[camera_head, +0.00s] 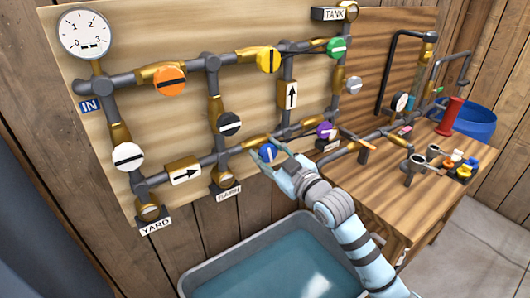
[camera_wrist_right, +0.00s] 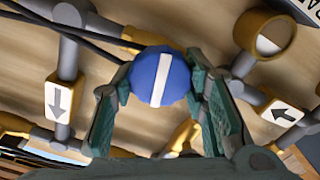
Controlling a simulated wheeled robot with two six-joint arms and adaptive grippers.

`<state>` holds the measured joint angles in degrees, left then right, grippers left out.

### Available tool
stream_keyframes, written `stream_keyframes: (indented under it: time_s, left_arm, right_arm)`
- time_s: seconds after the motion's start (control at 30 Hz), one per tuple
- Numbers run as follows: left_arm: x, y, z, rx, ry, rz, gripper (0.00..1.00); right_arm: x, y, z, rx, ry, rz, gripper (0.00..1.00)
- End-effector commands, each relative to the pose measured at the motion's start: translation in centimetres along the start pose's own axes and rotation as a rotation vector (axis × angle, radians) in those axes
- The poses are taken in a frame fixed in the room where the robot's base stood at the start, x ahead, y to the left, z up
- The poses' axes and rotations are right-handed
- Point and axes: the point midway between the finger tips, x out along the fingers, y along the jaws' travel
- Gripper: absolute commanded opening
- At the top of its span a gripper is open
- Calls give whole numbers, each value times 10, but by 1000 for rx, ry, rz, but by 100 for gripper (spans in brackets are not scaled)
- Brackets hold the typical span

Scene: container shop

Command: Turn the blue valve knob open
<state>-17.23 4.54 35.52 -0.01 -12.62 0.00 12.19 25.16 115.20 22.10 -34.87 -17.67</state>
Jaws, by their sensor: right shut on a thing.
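The blue valve knob (camera_head: 267,153) sits on the lower pipe run of the board, right of the lower white arrow plate. It is round with a white stripe. In the right wrist view the blue knob (camera_wrist_right: 160,76) is between the fingers, and its stripe runs nearly upright, leaning slightly. My right gripper (camera_head: 270,157) reaches it from the lower right and is shut on it, one finger on each side (camera_wrist_right: 160,90). In the head view the fingers partly cover the knob, and its stripe looks steep. My left gripper is not in view.
Close by on the board are a purple knob (camera_head: 326,130), a black knob (camera_head: 229,124) and a yellow knob (camera_head: 268,59). A pressure gauge (camera_head: 84,34) is at the upper left. A grey water tub (camera_head: 208,272) stands below, and a wooden bench (camera_head: 384,197) with fittings is at right.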

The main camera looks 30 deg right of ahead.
Motion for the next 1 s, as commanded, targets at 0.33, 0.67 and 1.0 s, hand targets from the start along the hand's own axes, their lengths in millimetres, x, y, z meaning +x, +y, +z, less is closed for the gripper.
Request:
stream_keyframes:
  time_s: [0.33, 0.67, 1.0]
  left_arm:
    - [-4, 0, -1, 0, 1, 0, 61]
    - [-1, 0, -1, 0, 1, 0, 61]
    - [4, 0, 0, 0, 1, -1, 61]
  right_arm:
    - [0, -1, 1, -317, -2, 0, 12]
    - [0, -3, 2, -631, -2, 0, 12]
    - [0, -4, 3, -953, -1, 1, 12]
